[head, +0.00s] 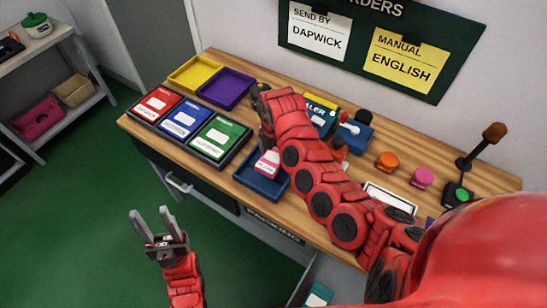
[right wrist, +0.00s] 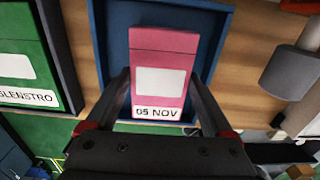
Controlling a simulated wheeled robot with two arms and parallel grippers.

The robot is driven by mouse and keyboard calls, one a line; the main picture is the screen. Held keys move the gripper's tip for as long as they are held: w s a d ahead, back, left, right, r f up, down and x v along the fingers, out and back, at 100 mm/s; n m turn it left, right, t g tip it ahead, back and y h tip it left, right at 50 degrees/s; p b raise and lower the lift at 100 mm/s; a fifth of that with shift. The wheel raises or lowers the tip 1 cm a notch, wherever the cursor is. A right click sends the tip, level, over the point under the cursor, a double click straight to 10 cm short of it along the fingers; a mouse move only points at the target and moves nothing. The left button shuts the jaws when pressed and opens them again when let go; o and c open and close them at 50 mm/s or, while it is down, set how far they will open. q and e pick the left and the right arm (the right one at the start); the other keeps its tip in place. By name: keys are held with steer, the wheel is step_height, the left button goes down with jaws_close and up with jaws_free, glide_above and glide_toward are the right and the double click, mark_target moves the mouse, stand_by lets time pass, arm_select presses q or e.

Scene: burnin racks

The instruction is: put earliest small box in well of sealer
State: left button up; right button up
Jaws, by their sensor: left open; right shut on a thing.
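A pink small box (right wrist: 160,52) labelled "05 NOV" is in the blue tray (right wrist: 113,50) at the table's front edge. The box (head: 267,164) and the tray (head: 252,187) also show in the head view. My right gripper (right wrist: 160,88) is shut on the box, one finger on each side, with the box at the tray. The sealer (head: 317,111), with part of its name showing, stands behind my right arm, which hides much of it; I cannot make out its well. My left gripper (head: 151,212) is open and empty over the green floor, off the table.
Red (head: 156,103), blue (head: 184,119) and green (head: 219,137) labelled boxes line the table's left front. Yellow (head: 198,73) and purple (head: 227,88) trays lie behind them. Orange (head: 387,161) and pink (head: 422,177) knobs and a lever (head: 480,150) stand right. The wall board reads "DAPWICK" and "MANUAL ENGLISH".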

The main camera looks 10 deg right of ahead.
mark_target(273, 154)
steer(key=shift+w+f+p, duration=0.25)
steer(key=shift+f+p, duration=0.1)
steer(key=shift+f, duration=0.25)
steer(key=shift+w+f+p, duration=0.2)
steer(key=shift+f+p, duration=0.1)
steer(key=shift+f, duration=0.75)
steer(key=o, duration=1.2)
steer(key=shift+f, duration=0.1)
